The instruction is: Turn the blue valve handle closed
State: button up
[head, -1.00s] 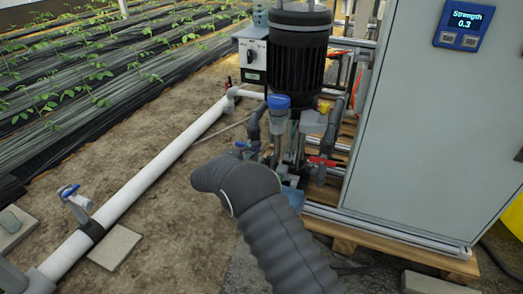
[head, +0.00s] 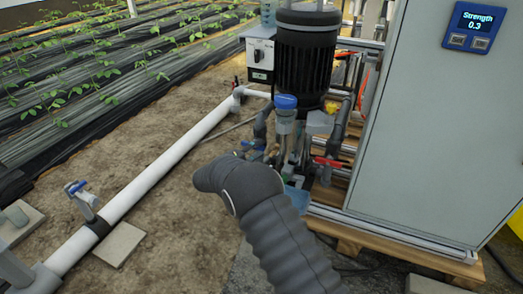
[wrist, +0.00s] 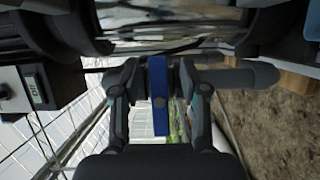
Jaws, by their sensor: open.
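A blue valve handle (wrist: 158,95) shows in the wrist view as a flat bar standing between the two fingers of my gripper (wrist: 160,88). The fingers are open, one on each side of the bar; I cannot tell whether either touches it. A grey pipe runs off to the right behind the fingers. In the head view my own arm covers the gripper and most of the valve area in front of the pump. A second blue valve handle (head: 76,188) sits on the white pipe (head: 150,175) at the left.
A black pump motor (head: 304,50) stands behind my arm, with a blue-capped filter (head: 286,103) and a red handle (head: 327,162) close by. A grey cabinet (head: 430,140) with a display reading Strength 0.3 (head: 472,27) blocks the right. Bare soil (head: 170,225) lies left.

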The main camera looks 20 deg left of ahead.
jog(key=v, duration=1.1)
